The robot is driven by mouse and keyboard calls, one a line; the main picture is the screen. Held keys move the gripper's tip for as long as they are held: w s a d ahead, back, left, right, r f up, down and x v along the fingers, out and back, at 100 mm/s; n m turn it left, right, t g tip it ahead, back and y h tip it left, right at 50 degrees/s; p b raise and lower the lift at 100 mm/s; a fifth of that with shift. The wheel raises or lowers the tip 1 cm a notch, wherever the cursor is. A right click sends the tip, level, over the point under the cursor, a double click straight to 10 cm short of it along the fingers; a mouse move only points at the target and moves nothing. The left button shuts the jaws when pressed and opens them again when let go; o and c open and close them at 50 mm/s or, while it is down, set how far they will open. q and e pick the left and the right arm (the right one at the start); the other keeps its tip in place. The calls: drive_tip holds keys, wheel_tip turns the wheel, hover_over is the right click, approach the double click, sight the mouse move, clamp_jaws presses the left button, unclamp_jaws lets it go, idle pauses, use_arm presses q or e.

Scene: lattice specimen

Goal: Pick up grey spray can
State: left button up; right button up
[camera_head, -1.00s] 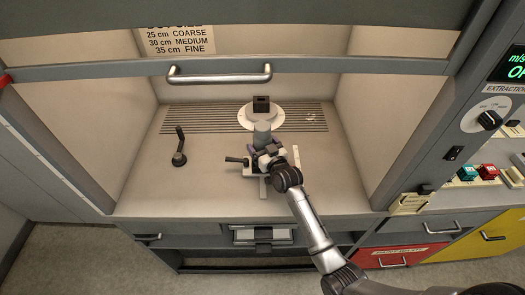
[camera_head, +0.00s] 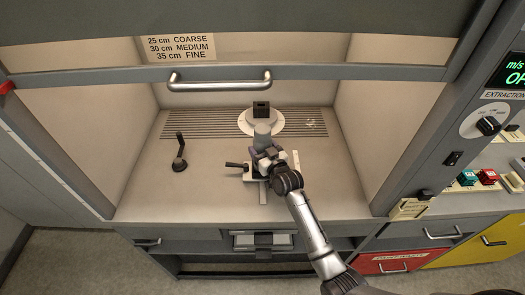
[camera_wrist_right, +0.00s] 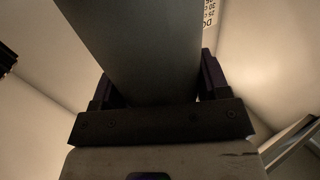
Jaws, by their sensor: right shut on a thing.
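The grey spray can (camera_head: 262,131) stands upright inside the fume hood, in front of a white round disc. My right gripper (camera_head: 259,148) is shut on it from the front and covers its lower part. In the right wrist view the can (camera_wrist_right: 135,45) is a large dark grey body between the two fingers of my right gripper (camera_wrist_right: 155,88). I cannot tell whether its base touches what is below. My left gripper is not in view.
The white disc (camera_head: 279,126) bears a dark block (camera_head: 261,109). A black lever (camera_head: 179,152) stands on the hood floor at left. A sash with a handle (camera_head: 219,80) hangs above the opening. A slide with a small black handle (camera_head: 237,165) lies under my right gripper.

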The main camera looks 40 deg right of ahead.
wheel_tip(320, 180, up, 3)
drive_tip(key=shift+r, duration=0.1)
drive_tip(key=s+d+r+p, duration=0.1)
drive_tip(key=s+d+r, duration=0.5)
drive_tip(key=s, duration=0.3)
drive_tip(key=shift+s+d+r+p, duration=0.15)
drive_tip(key=shift+s+r+p, duration=0.15)
drive_tip(key=shift+s, duration=0.1)
